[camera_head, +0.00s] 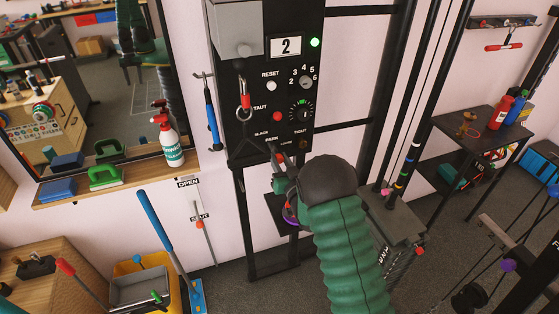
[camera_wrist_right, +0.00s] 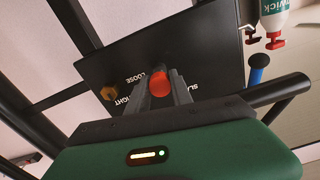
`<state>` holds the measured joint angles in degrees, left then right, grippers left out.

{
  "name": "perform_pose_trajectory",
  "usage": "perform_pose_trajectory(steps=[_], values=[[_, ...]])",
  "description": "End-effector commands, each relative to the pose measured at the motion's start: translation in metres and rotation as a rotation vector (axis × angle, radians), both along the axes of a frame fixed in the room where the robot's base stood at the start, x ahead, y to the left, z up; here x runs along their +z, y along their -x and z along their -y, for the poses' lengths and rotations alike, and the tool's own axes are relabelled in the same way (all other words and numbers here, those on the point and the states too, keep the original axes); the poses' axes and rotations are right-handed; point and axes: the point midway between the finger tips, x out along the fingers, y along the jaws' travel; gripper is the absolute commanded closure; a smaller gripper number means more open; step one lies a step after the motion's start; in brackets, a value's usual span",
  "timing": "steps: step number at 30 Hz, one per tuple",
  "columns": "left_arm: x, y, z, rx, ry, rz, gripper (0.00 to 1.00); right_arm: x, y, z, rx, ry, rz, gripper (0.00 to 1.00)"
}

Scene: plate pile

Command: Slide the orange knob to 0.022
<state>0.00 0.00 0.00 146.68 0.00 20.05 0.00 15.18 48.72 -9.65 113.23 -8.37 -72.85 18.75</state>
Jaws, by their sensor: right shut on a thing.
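The orange knob (camera_wrist_right: 160,84) sits at the lower edge of a black control panel (camera_wrist_right: 205,60). In the right wrist view it shows between the two grey fingertips of my right gripper (camera_wrist_right: 163,92), which is shut on it. In the head view the orange-red knob (camera_head: 280,158) is just below the panel's lettering, and my right gripper (camera_head: 279,174) reaches it from below. My dark wrist and green arm hide part of that gripper and the panel's lower edge. My left gripper is in neither view.
A brass knob (camera_wrist_right: 108,93) is near the orange one. A spray bottle (camera_head: 167,135) stands on the ledge to the left.

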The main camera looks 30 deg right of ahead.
Motion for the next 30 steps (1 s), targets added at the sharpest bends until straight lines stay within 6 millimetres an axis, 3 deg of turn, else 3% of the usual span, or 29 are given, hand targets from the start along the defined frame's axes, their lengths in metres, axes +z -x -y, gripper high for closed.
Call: perform_pose_trajectory(steps=[8,13,21,22,27,30], values=[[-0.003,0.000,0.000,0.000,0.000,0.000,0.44,-0.004,-0.002,0.000,0.000,-0.001,-0.006,1.00],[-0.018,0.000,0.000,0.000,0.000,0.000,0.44,-0.007,-0.022,0.005,0.001,-0.001,-0.004,1.00],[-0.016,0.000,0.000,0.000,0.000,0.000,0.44,-0.002,-0.026,0.006,0.001,-0.001,-0.005,1.00],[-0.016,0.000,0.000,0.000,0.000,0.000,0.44,-0.002,-0.026,0.006,0.001,-0.001,-0.005,0.71],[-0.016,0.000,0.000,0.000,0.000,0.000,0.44,-0.002,-0.025,0.006,0.001,-0.001,-0.004,0.51],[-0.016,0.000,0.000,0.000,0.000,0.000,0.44,-0.001,-0.025,0.006,0.000,0.000,-0.002,0.51]])
